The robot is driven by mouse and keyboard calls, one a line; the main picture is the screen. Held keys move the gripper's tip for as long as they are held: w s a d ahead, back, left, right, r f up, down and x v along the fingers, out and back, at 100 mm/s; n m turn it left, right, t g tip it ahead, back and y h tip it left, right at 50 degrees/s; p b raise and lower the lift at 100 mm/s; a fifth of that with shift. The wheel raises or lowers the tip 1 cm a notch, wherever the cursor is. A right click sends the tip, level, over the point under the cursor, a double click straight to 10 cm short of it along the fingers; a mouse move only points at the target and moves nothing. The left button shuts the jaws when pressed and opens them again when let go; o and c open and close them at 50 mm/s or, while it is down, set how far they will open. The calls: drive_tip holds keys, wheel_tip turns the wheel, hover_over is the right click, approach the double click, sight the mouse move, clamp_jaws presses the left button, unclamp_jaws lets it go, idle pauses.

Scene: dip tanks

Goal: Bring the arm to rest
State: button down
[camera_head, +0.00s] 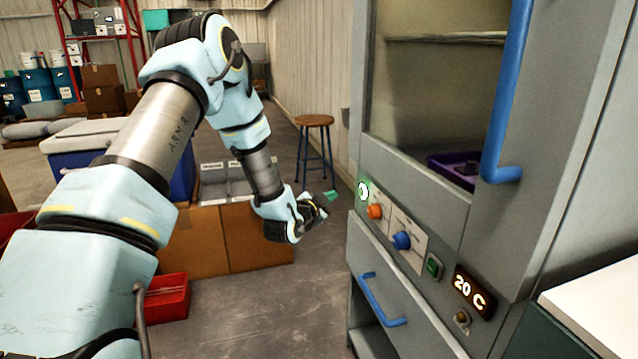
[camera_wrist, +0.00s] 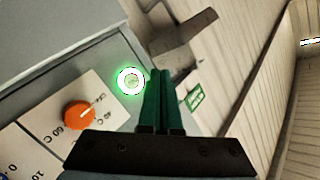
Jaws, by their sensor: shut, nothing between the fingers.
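My gripper (camera_head: 331,196) is at the end of my arm in the head view, in front of the left edge of a grey cabinet (camera_head: 480,260). In the wrist view the green fingers of my gripper (camera_wrist: 160,75) are shut together with nothing between them. A lit green-ringed round button (camera_wrist: 131,81) shows just left of the fingertips. An orange knob (camera_wrist: 79,115) lies further left. I cannot tell whether the fingertips touch the panel. My arm is bent, reaching out and down.
The cabinet has a blue knob (camera_head: 402,240), a blue drawer handle (camera_head: 383,300) and a "20 C" display (camera_head: 469,292). A purple tray (camera_head: 455,165) sits inside. A stool (camera_head: 315,150), cardboard boxes (camera_head: 225,240) and a red bin (camera_head: 166,297) stand nearby. Floor between is clear.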

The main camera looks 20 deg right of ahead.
drive_tip(key=s+a+r+n+g+y+p, duration=0.1)
drive_tip(key=a+r+n+y+p, duration=0.3)
drive_tip(key=a, duration=0.9)
drive_tip(key=a+r+n+g+y+p, duration=0.2)
drive_tip(key=a+r+n+y, duration=0.25)
drive_tip(key=a, duration=0.85)
drive_tip(key=s+a+r+n+g+y+p, duration=0.1)
drive_tip(key=s+a+r+n+g+y, duration=0.1)
drive_tip(key=s+a, duration=0.5)
drive_tip(key=s+a+r+n+g+y+p, duration=0.2)
drive_tip(key=s+a+r+n, duration=0.3)
drive_tip(key=s+a, duration=0.3)
drive_tip(key=s+n+g, duration=0.1)
drive_tip(key=s, duration=0.2)
drive_tip(key=shift+a+p, duration=0.3)
drive_tip(key=c, duration=1.5)
unclamp_jaws()
drive_tip(key=shift+w+r, duration=0.1)
